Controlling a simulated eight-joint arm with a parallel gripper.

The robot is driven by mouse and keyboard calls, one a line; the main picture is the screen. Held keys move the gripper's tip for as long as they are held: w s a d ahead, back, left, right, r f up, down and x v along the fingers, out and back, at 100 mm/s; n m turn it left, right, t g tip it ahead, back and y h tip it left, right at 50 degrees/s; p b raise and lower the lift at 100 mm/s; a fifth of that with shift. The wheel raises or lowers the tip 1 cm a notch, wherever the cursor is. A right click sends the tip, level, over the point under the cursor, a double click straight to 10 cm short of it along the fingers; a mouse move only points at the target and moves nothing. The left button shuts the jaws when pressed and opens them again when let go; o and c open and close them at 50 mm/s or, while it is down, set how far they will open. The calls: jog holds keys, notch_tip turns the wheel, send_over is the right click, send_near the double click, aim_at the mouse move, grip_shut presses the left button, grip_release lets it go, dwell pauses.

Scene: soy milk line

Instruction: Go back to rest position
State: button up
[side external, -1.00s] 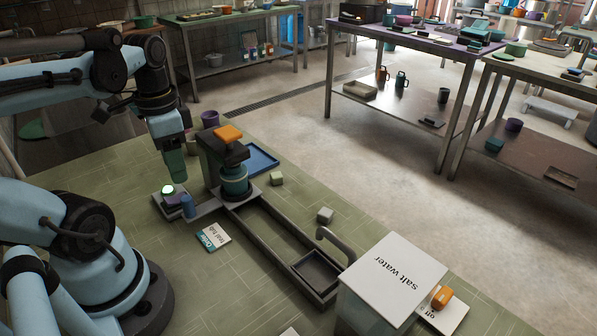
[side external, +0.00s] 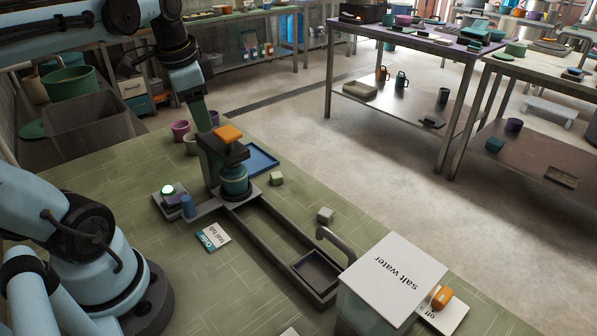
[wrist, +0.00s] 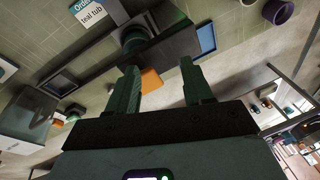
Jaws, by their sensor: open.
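My gripper (side external: 197,112) is above the green tiled table near the back, just behind the soy milk machine (side external: 217,160) with its orange top. In the wrist view my gripper (wrist: 160,88) shows two green fingers spread apart with nothing between them. The machine's orange top (wrist: 151,80) shows beyond the fingers. A teal tub (side external: 234,180) stands under the machine's head.
A salt water box (side external: 392,275) stands at the front right, with a tap (side external: 330,236) and a dark basin (side external: 316,271) beside it. A blue tray (side external: 262,160), a purple cup (side external: 181,130) and small pale blocks (side external: 325,215) are on the table. A card (side external: 213,236) lies in front.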

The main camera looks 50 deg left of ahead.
jog(key=w+d+r+t, duration=0.2)
jog(key=w+r+t, duration=0.2)
jog(key=w, duration=0.6)
jog(key=s+d+f+n+h, duration=0.1)
jog(key=s+d+f+n, duration=0.2)
jog(key=s+d+f, duration=0.3)
jog(key=d+f, duration=0.4)
jog(key=d, duration=0.1)
jog(key=shift+s+d+f+t+h, duration=0.25)
jog(key=shift+d+f+t+h, duration=0.05)
jog(key=shift+d+f+t, duration=0.1)
